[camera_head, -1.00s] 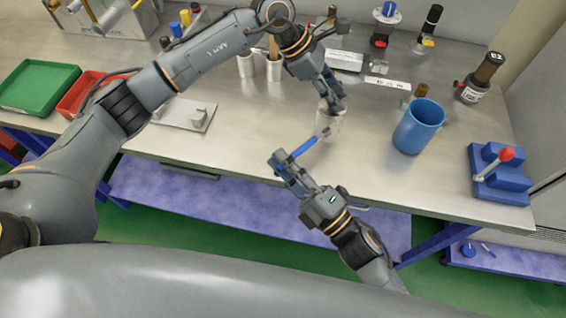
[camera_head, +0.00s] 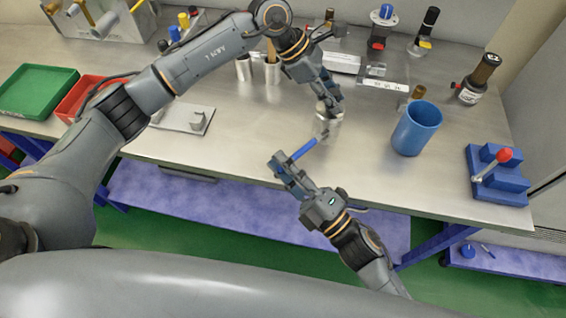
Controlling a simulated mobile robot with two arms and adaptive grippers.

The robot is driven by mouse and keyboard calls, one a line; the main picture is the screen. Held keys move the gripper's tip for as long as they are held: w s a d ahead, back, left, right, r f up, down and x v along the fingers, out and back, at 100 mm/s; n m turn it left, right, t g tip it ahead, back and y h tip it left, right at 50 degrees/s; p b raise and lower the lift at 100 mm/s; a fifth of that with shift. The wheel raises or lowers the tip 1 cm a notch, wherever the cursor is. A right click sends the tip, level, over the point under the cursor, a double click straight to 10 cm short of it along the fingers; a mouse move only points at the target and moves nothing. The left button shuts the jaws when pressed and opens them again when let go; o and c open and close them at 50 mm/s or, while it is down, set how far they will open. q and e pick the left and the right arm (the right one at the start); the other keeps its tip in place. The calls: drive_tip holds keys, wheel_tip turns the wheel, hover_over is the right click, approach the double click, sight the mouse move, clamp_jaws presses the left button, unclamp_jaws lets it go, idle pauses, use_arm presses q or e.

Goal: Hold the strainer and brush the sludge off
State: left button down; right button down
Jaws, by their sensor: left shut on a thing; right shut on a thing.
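The strainer (camera_head: 328,125) is a small pale metal cylinder above the front middle of the bench. My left gripper (camera_head: 330,108) comes down from above and is shut on its upper part, hiding its top. My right gripper (camera_head: 284,163) is in front of and to the left of the strainer. It is shut on a brush (camera_head: 304,149) with a blue handle that slants up to the right. The brush's head end is at the strainer's lower side; I cannot tell whether they touch. Sludge is too small to make out.
A blue cup (camera_head: 417,130) stands to the right. A blue fixture with a red-knobbed lever (camera_head: 497,172) is at the right edge. A flat metal plate (camera_head: 182,117), a red tray (camera_head: 80,98) and a green tray (camera_head: 36,92) lie left. Metal cups (camera_head: 272,70) stand behind my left gripper.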

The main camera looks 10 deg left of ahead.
drive_tip(key=shift+f, duration=0.15)
drive_tip(key=shift+f, duration=0.3)
drive_tip(key=s+f, duration=0.2)
drive_tip(key=s, duration=0.5)
drive_tip(key=shift+f, duration=0.25)
idle(1.1)
drive_tip(key=shift+s, duration=0.1)
idle(0.6)
drive_tip(key=w+r, duration=0.2)
drive_tip(key=w, duration=0.4)
drive_tip(key=shift+a+r, duration=0.2)
drive_tip(key=shift+a, duration=0.05)
idle(0.4)
drive_tip(key=shift+w, duration=0.65)
idle(1.6)
